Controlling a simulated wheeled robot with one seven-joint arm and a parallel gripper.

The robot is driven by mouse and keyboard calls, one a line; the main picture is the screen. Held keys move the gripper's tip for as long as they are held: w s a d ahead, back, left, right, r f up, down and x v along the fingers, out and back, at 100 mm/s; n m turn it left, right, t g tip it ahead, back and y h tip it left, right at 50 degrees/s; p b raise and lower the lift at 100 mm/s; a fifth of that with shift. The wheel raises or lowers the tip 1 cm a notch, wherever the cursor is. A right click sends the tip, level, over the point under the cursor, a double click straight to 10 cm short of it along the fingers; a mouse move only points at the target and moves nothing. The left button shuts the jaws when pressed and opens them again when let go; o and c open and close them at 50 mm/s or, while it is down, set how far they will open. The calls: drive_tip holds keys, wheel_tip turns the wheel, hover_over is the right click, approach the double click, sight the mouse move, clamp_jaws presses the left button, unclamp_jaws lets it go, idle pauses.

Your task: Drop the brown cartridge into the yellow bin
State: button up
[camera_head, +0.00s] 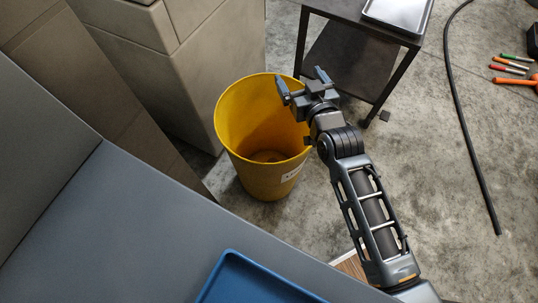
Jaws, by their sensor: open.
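The yellow bin (262,185) stands upright on the concrete floor, its open mouth facing up toward the camera. My gripper (302,83) is open above the right rim of the bin, its two fingers spread apart with nothing seen between them. A brownish round shape (268,156) shows at the bottom inside the bin. I cannot tell whether it is the brown cartridge or the bin's own floor. No brown cartridge is clearly seen elsewhere.
A dark metal cart (350,50) with a grey tray (398,12) stands behind my gripper. Beige cabinets (175,80) border the bin on the left. A grey bench (120,220) with a blue tray (235,270) is in front. A black hose (460,120) and hand tools (512,70) lie at right.

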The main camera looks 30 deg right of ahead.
drive_tip(key=s+d+r, duration=0.3)
drive_tip(key=d, duration=0.2)
drive_tip(key=shift+r, duration=0.25)
idle(0.3)
